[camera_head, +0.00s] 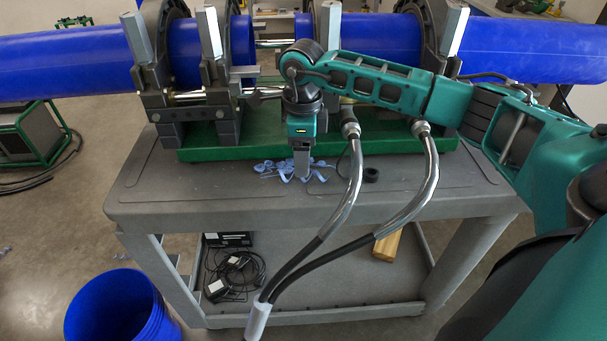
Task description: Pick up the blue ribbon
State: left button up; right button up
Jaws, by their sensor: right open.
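The blue ribbon (268,168) shows as light-blue curled strips in a small loose pile on the grey cart top, in front of the green machine base. My right gripper (302,176) points straight down over the middle of the pile and hides part of it. Its fingers are open, with their tips at or just above the strips. I cannot tell whether they touch, or whether a strip lies between them. My left gripper is not in view.
The grey cart (160,205) carries a clamp machine with blue pipes (60,62) behind my gripper. A small black ring (371,175) lies right of the pile. A blue bucket (115,310) stands on the floor at lower left. The cart's front left top is clear.

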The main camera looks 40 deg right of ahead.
notch_tip(320, 180, down, 5)
jog(key=shift+d+r, duration=0.1)
jog(key=shift+r, duration=0.1)
jog(key=shift+c, duration=0.2)
jog(key=shift+s, duration=0.1)
jog(key=c, duration=1.1)
